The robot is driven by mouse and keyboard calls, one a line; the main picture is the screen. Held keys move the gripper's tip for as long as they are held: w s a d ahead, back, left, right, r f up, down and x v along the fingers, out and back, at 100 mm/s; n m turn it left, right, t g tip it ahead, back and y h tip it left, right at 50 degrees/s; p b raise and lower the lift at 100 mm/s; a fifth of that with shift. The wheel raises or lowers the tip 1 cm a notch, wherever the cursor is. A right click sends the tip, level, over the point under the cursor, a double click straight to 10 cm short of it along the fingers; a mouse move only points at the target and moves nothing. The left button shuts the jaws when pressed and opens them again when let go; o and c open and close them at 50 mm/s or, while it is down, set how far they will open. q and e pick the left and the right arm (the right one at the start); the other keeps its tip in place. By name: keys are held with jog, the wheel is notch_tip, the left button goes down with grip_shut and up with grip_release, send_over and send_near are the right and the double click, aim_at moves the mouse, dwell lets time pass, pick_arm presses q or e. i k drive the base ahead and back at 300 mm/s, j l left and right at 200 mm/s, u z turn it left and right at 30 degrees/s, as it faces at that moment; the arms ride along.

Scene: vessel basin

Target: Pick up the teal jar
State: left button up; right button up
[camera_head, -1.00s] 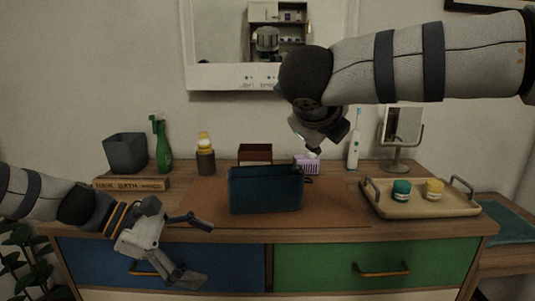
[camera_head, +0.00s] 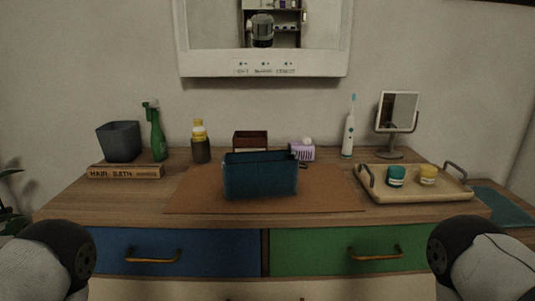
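The teal jar (camera_head: 396,175) is small, with a pale band round its lower part.
A dark teal open bin (camera_head: 260,178) stands on the brown mat (camera_head: 330,197) in the middle. Behind the tray are a round-based mirror (camera_head: 399,115) and an electric toothbrush (camera_head: 348,134). A green spray bottle (camera_head: 157,136), a grey bin (camera_head: 119,142) and a book (camera_head: 125,172) are at the left.

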aim_at(395, 178)
jog(key=i+l, duration=0.1)
jog(key=l, duration=0.5)
jog(key=i+l, duration=0.1)
jog(key=l, duration=0.45)
jog(key=i+l, duration=0.15)
jog(key=l, duration=0.45)
